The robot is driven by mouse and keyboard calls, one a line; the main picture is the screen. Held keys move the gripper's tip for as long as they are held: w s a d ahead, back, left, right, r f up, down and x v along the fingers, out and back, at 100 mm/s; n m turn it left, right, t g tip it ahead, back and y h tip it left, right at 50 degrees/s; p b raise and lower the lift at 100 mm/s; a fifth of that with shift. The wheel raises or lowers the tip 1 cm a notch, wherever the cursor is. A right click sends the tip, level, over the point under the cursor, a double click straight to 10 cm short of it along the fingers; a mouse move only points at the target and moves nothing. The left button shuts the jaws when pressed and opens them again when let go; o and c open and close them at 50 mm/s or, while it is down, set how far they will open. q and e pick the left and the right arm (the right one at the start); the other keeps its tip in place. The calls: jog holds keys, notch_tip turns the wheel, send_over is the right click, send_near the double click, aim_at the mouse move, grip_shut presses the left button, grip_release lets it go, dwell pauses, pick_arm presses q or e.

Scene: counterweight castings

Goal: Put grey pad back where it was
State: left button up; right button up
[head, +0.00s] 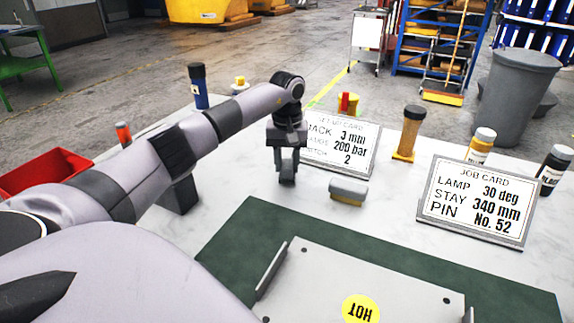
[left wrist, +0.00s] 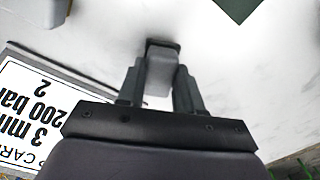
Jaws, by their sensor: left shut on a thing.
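My left gripper (head: 287,168) is shut on a small grey pad (left wrist: 159,72), which shows between the fingers in the left wrist view. In the head view the pad is mostly hidden by the dark fingers. The gripper points down over the white table, in front of the set-up card (head: 341,143) and left of a grey-topped block with a brownish side (head: 348,191). The pad is at or just above the tabletop; I cannot tell if it touches. My right gripper is not in view.
A green mat (head: 232,246) bears a metal plate with a yellow HOT label (head: 361,308). A job card (head: 477,201) stands at right. A red bin (head: 45,173) is at left. White table around the gripper is mostly clear.

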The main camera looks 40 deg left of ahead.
aim_at(287, 165)
pick_arm(q)
jog(key=shift+f, duration=0.6)
jog(key=shift+f, duration=0.15)
jog(key=o, duration=1)
notch_tip(287, 165, up, 12)
